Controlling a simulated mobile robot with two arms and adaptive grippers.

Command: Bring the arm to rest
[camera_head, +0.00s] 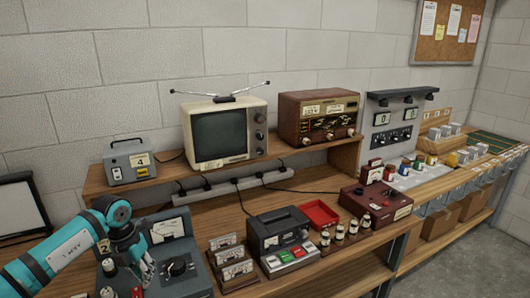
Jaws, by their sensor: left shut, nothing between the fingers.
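My left arm, teal and dark grey, comes in from the left edge at the lower left. Its gripper (148,270) points down in front of the grey-blue meter console (188,262) and hides part of it. The fingers look small and close together, with nothing seen between them. I cannot tell whether they touch the console. My right gripper is not in view.
The wooden bench holds small meters (233,272), a black device (280,236) with coloured buttons, a red tray (319,213) and a maroon box (376,203). A television (222,135) and a brown radio (319,116) stand on the shelf behind. Open floor lies at right.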

